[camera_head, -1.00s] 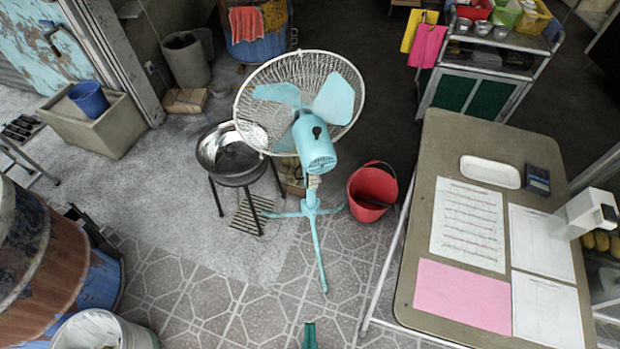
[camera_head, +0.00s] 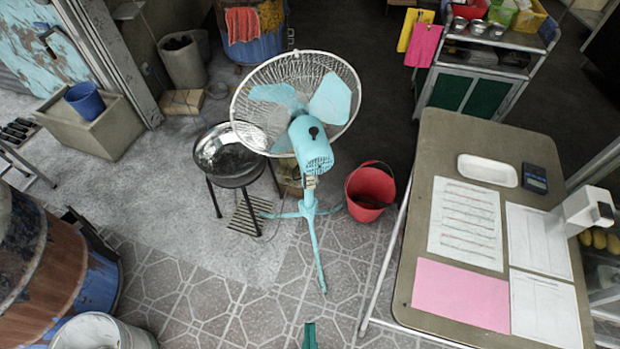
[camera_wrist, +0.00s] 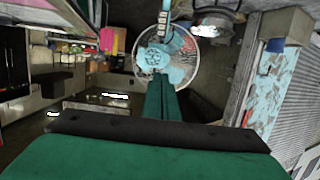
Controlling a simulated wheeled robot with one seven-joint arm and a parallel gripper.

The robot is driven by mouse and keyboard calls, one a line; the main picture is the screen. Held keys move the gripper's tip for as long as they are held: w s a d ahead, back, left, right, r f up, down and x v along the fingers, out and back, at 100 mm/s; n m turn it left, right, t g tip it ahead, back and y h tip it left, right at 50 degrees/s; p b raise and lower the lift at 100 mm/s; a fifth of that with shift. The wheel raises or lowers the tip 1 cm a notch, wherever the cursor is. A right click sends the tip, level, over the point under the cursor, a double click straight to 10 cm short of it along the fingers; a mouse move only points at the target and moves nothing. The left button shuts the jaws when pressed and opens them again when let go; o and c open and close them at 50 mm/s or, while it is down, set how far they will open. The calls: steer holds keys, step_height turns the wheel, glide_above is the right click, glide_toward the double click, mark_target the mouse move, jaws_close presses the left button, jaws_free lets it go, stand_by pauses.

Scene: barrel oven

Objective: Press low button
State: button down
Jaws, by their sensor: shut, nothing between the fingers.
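A light-blue pedestal fan (camera_head: 312,150) with a white wire cage stands in the middle of the head view. A small pale button panel (camera_head: 310,182) sits on its post, just below the motor housing. Single buttons are too small to tell apart there. The wrist view shows the fan (camera_wrist: 160,58) upside down, with a row of pale buttons (camera_wrist: 164,20) above it. My green gripper (camera_head: 310,328) shows at the bottom edge of the head view, apart from the fan. In the wrist view my gripper (camera_wrist: 161,82) is shut and empty, its tips overlapping the fan's picture.
A table (camera_head: 402,290) with papers and a white tray stands at the right. A red bucket (camera_head: 371,190) is right of the fan's post, and a metal bowl on a stand (camera_head: 228,160) is left of it. A barrel (camera_head: 60,265) is at the left. Tiled floor before the fan is clear.

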steer(key=w+a+f+n+g, duration=0.1)
steer(key=w+f+n+g, duration=0.2)
steer(key=w+f+n, duration=1.15)
steer(key=w+d+f+g+h, duration=0.1)
steer(key=w+f+h, duration=0.1)
steer(key=w, duration=1.2)
steer(key=w+d+f+h, duration=0.2)
steer(key=w+f, duration=0.2)
steer(key=w, duration=1.1)
steer(key=shift+f+g+h, duration=0.2)
steer(key=shift+g+h, duration=0.1)
steer(key=shift+g, duration=0.1)
steer(key=shift+w, duration=0.1)
glide_toward(311, 178)
steer(key=w+d+f, duration=0.3)
steer(key=f, duration=0.1)
steer(key=shift+d+f, duration=0.2)
